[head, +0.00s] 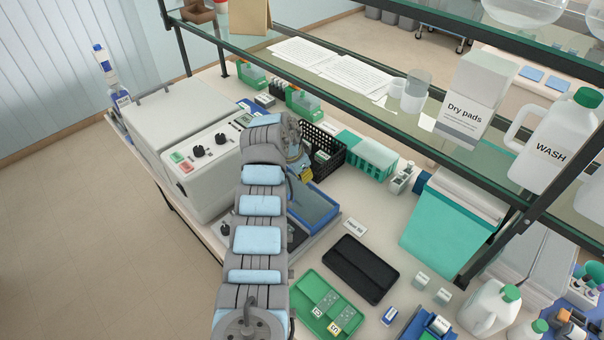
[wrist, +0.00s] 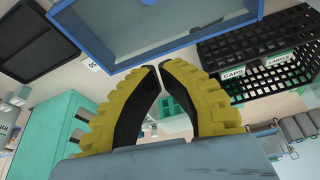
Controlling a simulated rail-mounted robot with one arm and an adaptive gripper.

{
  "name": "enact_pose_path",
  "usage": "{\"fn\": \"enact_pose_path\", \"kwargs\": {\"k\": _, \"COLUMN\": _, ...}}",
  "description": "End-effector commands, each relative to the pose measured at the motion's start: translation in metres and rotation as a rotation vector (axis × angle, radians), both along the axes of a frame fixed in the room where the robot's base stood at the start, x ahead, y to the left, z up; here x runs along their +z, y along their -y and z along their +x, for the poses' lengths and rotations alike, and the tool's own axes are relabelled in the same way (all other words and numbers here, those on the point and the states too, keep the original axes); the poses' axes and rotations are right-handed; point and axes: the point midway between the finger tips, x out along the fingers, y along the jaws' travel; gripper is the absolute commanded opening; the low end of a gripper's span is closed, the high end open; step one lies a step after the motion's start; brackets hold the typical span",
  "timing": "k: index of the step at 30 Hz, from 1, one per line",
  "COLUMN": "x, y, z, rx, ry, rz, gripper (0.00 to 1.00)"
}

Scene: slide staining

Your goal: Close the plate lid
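The plate lid (head: 318,208), a blue-framed panel with a grey-blue face, is on the low grey unit beside my arm in the head view. My arm hides its left part, so its exact angle is hard to tell. In the wrist view the blue-framed panel (wrist: 165,25) fills the top middle, just beyond my fingertips. My gripper (wrist: 157,68) has yellow ribbed fingers with black pads; their tips come together with nothing visible held between them. In the head view my gripper (head: 307,172) is at the lid's far side, mostly hidden by the wrist. Contact with the lid cannot be told.
A black basket (head: 327,160) with labelled boxes stands close behind the gripper; it also shows in the wrist view (wrist: 250,48). A large grey machine (head: 195,155) is left of the arm. A black tray (head: 362,268) and green tray (head: 310,286) lie right. A glass shelf (head: 350,85) hangs above.

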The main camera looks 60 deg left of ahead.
Motion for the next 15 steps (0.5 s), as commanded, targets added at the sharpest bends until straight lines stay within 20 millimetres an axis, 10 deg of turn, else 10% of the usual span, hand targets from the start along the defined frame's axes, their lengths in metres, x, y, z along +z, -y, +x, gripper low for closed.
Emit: {"fn": "enact_pose_path", "kwargs": {"k": 15, "x": -0.036, "y": -0.003, "z": 0.013, "rx": 0.003, "ry": 0.002, "rz": 0.002, "gripper": 0.00}}
